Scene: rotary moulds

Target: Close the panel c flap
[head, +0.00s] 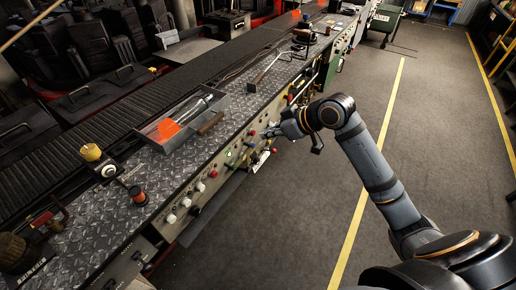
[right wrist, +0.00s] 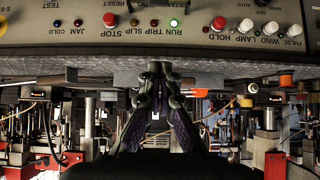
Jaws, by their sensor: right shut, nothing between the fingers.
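My right gripper (head: 272,132) is at the front face of the long bench, beside its control panel. In the right wrist view the gripper (right wrist: 158,72) is shut and empty, its fingertips by the edge of the control panel (right wrist: 140,40). The panel carries upside-down labels such as STOP, RUN, TRIP and HOLD, with a lit green lamp (right wrist: 174,22). In the head view a dark flat strip (head: 212,208) sticks out below the panel. I cannot tell which part is the panel c flap. My left gripper is not in view.
A grey tray (head: 222,104) with an orange item stands on the bench's tread plate (head: 110,235). Red (head: 213,174) and white (head: 171,219) knobs project from the bench front. The floor (head: 300,215) right of the bench is clear, with a yellow line (head: 372,180).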

